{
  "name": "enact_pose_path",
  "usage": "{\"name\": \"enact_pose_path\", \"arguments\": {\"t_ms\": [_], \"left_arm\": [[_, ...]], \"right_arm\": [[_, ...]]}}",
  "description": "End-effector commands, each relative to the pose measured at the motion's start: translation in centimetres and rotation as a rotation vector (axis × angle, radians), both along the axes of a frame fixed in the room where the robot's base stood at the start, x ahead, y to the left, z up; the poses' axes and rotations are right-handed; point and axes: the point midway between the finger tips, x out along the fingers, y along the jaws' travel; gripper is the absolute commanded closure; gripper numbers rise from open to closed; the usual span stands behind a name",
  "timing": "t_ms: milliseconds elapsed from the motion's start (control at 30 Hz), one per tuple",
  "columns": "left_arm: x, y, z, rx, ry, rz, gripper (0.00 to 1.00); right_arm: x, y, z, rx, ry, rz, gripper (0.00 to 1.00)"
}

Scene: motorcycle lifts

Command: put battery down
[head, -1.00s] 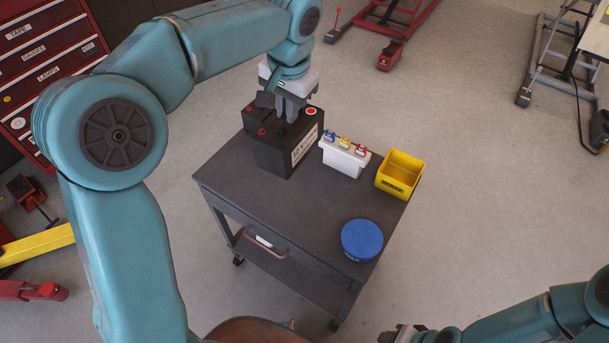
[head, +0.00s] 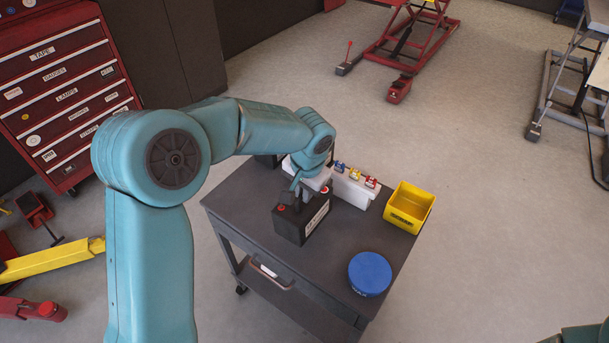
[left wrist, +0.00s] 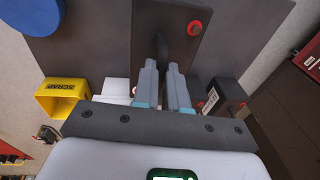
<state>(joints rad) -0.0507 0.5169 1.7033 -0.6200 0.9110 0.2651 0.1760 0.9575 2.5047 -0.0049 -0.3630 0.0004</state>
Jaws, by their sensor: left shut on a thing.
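The battery (head: 291,228) is a black block with a red terminal and a pale label. It is upright over the middle of the dark cart top (head: 245,205); I cannot tell whether its base touches. My left gripper (head: 298,200) is above it, shut on its handle, and hides part of its top. In the left wrist view, the fingers (left wrist: 163,68) close on the dark handle of the battery (left wrist: 185,55), with a red terminal beside it. My right gripper is out of view.
A second black battery (left wrist: 229,92) and a white box (head: 350,189) with coloured tops stand behind. A yellow bin (head: 408,208) is at the right edge and a blue round container (head: 370,273) at the front right. The cart's front left is clear.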

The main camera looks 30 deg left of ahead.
Motion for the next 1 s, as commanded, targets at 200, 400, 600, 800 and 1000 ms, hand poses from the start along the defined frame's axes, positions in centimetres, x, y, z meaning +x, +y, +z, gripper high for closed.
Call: {"name": "enact_pose_path", "arguments": {"t_ms": [200,400,600,800,1000], "left_arm": [[0.1,-0.1,-1.6,0.0,-0.003,0.0,1.0],[0.1,0.0,-4.1,0.0,-0.005,0.0,1.0],[0.1,-0.1,-4.5,0.0,-0.006,-0.001,1.0],[0.0,-0.1,-4.7,0.0,-0.001,0.0,0.62],[0.0,-0.1,-4.7,0.0,-0.001,0.0,0.62]], "right_arm": [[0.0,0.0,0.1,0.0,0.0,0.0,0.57],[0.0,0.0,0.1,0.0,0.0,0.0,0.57],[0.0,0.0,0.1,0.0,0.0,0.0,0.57],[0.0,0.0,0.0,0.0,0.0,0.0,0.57],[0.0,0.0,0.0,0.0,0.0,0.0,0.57]]}}
